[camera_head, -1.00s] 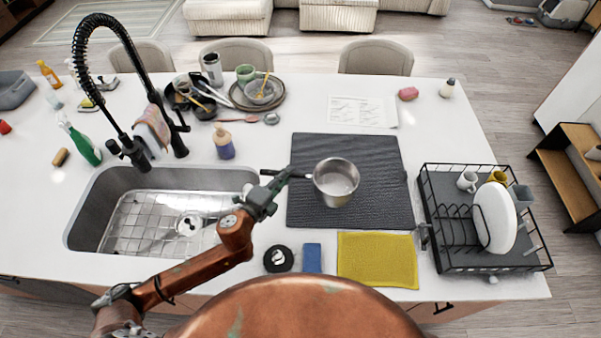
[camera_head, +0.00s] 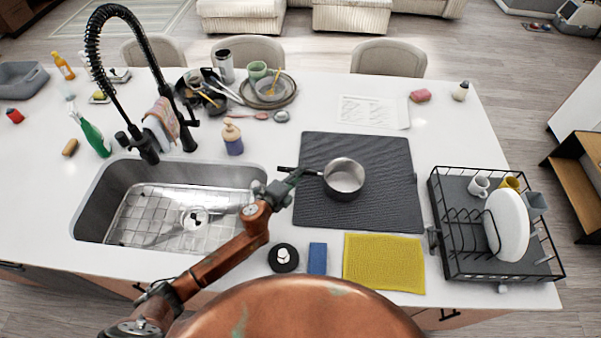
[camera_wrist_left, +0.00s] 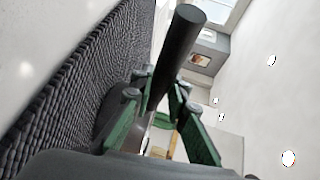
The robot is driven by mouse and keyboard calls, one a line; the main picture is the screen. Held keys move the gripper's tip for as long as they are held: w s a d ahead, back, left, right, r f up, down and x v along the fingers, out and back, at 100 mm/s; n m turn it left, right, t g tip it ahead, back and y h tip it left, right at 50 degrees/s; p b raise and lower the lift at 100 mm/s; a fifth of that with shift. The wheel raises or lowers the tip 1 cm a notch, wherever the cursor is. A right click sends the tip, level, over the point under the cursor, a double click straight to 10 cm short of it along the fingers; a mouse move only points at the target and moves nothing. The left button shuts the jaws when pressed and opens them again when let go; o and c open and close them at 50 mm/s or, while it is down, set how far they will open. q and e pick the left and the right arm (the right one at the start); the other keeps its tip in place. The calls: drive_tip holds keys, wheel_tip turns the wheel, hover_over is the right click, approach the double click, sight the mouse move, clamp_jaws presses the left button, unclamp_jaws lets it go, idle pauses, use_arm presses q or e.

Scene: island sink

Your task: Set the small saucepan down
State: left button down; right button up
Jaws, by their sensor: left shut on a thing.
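The small saucepan (camera_head: 344,178) is a steel pot with a dark handle. It is upright over the dark grey drying mat (camera_head: 318,215), and its handle points left. I cannot tell for sure whether its base touches the mat. My left gripper (camera_head: 291,178) is shut on the handle, left of the pot. In the left wrist view the dark handle (camera_wrist_left: 180,50) passes between the green fingers of the gripper (camera_wrist_left: 160,108), and the ribbed mat (camera_wrist_left: 85,75) lies close by at the left. My right gripper is not in view.
The sink (camera_head: 90,200) with its tall black faucet is on the left. A dish rack (camera_head: 462,272) with a white plate and mugs stands on the right. A yellow cloth (camera_head: 384,263), a blue sponge (camera_head: 317,258) and a black round item (camera_head: 284,258) lie in front. The mat is otherwise bare.

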use_arm(q)
drive_tip(key=c, duration=2.3)
unclamp_jaws()
drive_tip(key=o, duration=0.4)
drive_tip(key=shift+s+a+r, duration=0.1)
drive_tip(key=v, duration=1.1)
drive_tip(key=shift+s+a, duration=0.15)
drive_tip(key=shift+s, duration=0.25)
